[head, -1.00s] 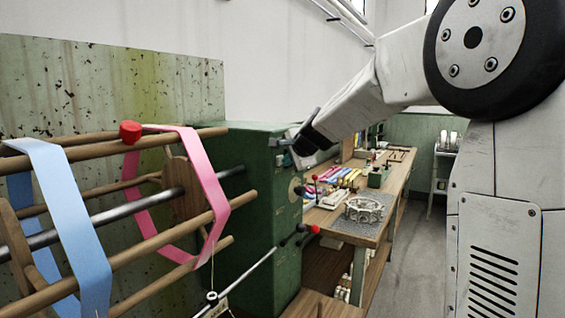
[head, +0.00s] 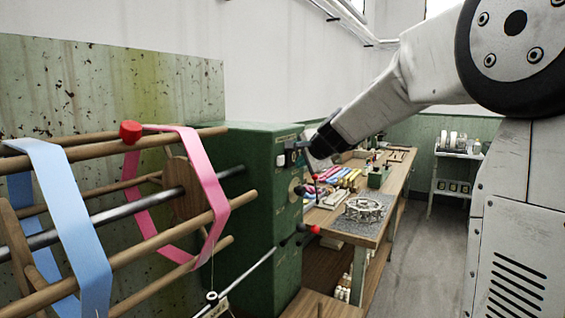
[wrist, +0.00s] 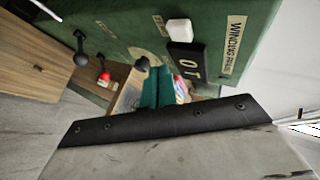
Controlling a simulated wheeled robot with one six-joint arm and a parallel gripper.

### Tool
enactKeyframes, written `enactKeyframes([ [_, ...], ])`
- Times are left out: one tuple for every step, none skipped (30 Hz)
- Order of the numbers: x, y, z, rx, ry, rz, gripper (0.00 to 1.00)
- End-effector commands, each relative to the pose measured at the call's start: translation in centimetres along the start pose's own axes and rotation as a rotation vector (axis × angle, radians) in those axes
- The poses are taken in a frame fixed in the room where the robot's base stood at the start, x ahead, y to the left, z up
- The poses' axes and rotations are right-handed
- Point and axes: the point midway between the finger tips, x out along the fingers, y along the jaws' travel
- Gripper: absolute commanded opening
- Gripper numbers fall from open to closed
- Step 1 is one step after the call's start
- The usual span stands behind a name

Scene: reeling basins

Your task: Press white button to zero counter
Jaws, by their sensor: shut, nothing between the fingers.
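The white button (wrist: 179,30) sits on the front of the green machine housing (wrist: 120,22) in the wrist view, right beside the black counter (wrist: 187,62). Light digits, apparently 0 and 1, show on the counter. In the head view the button is a small pale square (head: 280,160) on the green housing (head: 255,200). My gripper's teal fingers (wrist: 158,88) are together and empty, just below the counter in the wrist view, apart from the button. In the head view my gripper (head: 294,146) is at the housing's upper front, partly hiding the counter area.
A lever with a red knob (head: 313,229) and black knobs project from the housing front. A reel with blue (head: 65,215) and pink (head: 205,180) bands stands left. A workbench (head: 390,195) with tools and a ring-shaped part (head: 366,209) lies behind. The floor at right is clear.

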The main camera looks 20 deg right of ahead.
Motion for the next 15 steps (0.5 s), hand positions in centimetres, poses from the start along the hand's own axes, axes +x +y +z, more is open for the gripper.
enactKeyframes([
  [-0.4,0.3,-0.3,0.002,0.001,0.001,0.0],
  [-0.6,0.4,-0.5,0.001,0.001,0.001,0.0],
  [-0.8,0.6,-0.7,0.002,0.001,0.0,0.0],
  [-1.0,0.7,-0.8,0.001,0.001,0.0,0.0],
  [-1.2,0.8,-0.9,0.0,0.001,0.0,0.0],
  [-1.3,0.9,-1.0,0.001,0.001,0.0,0.0],
  [-1.4,1.0,-1.0,0.001,0.001,0.0,0.0],
  [-1.4,1.1,-1.0,0.001,0.0,0.0,0.0],
  [-1.5,1.1,-1.1,0.001,0.0,0.0,0.0],
  [-1.5,1.1,-1.1,0.0,0.0,0.0,0.0],
  [-1.5,1.1,-1.1,0.0,0.0,0.0,0.0],
  [-1.5,1.1,-1.1,0.0,-0.001,0.0,0.0],
  [-1.5,1.1,-1.1,0.0,-0.001,0.0,0.0],
  [-1.5,1.1,-1.1,0.0,-0.001,0.0,0.0],
  [-1.5,1.1,-1.1,0.0,-0.001,0.0,0.0],
])
